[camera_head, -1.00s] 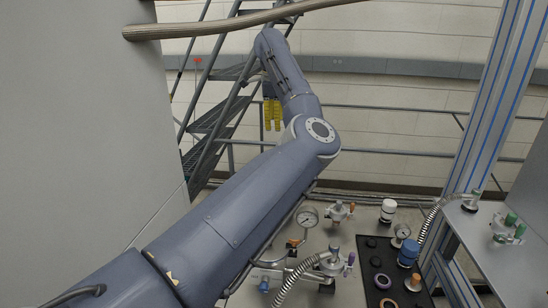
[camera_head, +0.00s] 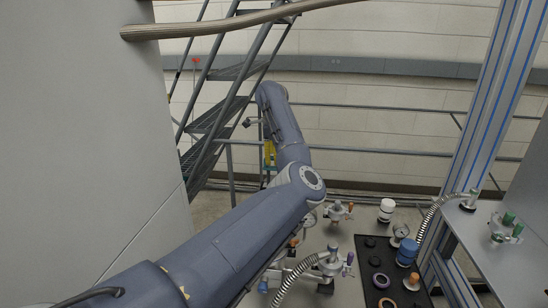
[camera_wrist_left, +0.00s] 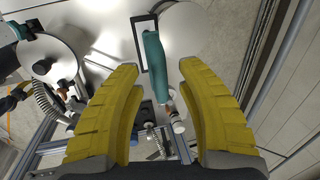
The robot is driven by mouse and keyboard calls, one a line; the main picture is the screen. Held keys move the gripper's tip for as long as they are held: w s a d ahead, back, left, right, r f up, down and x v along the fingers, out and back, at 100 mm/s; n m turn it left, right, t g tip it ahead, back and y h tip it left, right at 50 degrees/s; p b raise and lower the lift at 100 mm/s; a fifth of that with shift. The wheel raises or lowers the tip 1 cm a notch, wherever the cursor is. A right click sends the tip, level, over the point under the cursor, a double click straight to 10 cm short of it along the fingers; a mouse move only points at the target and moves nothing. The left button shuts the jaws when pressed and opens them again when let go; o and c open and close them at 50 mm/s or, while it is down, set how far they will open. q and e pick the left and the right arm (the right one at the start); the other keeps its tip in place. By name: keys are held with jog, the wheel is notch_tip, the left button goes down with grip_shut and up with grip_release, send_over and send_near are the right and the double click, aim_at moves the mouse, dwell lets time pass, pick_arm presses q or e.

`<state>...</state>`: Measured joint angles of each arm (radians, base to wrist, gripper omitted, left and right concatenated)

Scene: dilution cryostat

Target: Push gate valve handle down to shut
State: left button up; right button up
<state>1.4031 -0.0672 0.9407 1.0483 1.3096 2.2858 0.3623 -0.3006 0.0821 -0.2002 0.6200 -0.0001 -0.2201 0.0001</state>
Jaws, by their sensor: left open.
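My left gripper (camera_head: 269,152) shows small and partly hidden behind my arm in the head view, above the floor near the stairs. A teal bar handle (camera_wrist_left: 154,62), apparently the gate valve handle, shows beyond the fingertips, running lengthwise over a pale metal surface. I cannot tell the exact gap to it. The handle cannot be made out in the head view. My right gripper is in neither view.
A bench (camera_head: 332,232) at lower right carries small valves, a black tray (camera_head: 363,257) of rings and caps, and a corrugated hose (camera_head: 298,277). A blue-striped post (camera_head: 485,120) stands at right. Metal stairs (camera_head: 215,120) and a rail are behind. A grey wall panel (camera_head: 80,140) fills the left.

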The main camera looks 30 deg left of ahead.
pick_arm(q)
jog(key=shift+f, duration=0.15)
grip_shut()
dwell(0.4)
